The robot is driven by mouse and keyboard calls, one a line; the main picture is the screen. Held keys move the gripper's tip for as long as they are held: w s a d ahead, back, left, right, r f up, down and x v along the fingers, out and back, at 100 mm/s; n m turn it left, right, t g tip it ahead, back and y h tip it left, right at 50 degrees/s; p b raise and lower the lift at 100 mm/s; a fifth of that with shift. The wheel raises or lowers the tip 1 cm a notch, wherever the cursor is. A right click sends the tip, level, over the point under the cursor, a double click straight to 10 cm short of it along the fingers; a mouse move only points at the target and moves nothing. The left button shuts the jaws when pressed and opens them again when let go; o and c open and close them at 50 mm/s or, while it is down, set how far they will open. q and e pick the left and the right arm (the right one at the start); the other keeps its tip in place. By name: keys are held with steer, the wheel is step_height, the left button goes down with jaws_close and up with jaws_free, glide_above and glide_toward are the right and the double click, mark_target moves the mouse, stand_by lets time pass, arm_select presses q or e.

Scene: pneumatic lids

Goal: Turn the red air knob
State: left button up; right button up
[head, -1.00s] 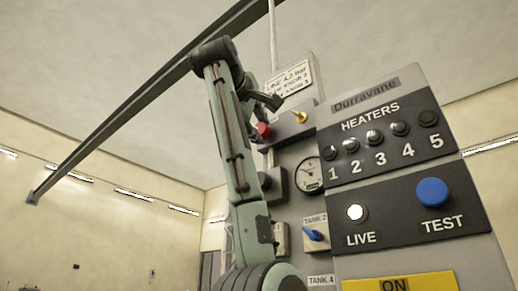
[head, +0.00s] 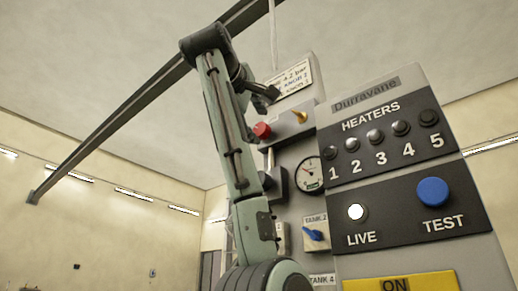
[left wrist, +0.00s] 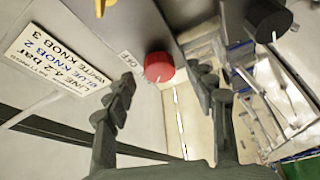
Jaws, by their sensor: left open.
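The red air knob (head: 262,130) is on the grey panel, left of a small yellow knob (head: 299,117). In the left wrist view the round red knob (left wrist: 159,67) shows between and beyond the two dark fingers. My left gripper (head: 266,95) is just above the red knob in the head view, apart from it. In the left wrist view the left gripper (left wrist: 160,76) is open, with nothing between its fingers that I can see touched. My right gripper is in neither view.
A label plate (head: 291,80) is behind the gripper. A black knob (left wrist: 268,20) shows at the upper right of the left wrist view. A pressure gauge (head: 309,175) and the heater panel (head: 385,140) stand to the right. Room left of my arm is clear.

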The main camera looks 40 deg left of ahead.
arm_select(q)
steer(key=v, duration=0.9)
steer(key=shift+s, duration=0.2)
steer(key=shift+d, duration=0.15)
